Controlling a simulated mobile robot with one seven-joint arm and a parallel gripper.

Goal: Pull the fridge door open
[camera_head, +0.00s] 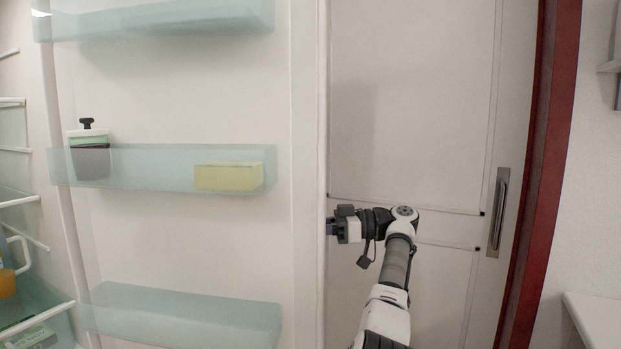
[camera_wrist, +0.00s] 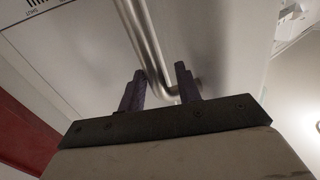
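The fridge door (camera_head: 190,110) stands wide open in the head view, its shelved inner side facing me. The fridge interior shows at the far left, with wire racks (camera_head: 22,200). My gripper (camera_head: 332,227) is at the door's right edge, which partly hides its fingertips. In the wrist view, the silver bar handle (camera_wrist: 147,42) runs down the door's outer face and bends near the fingers. My gripper (camera_wrist: 160,88) has its fingers apart, with the handle's bent end between them. A gap shows beside the bar, so it does not look clamped.
The door shelves hold a bottle with a dark top (camera_head: 89,150) and a yellow box (camera_head: 228,177). Behind my arm is a pale sliding door (camera_head: 410,100) with a recessed metal pull and a dark red frame (camera_head: 548,150). A white surface (camera_head: 598,318) is at the lower right.

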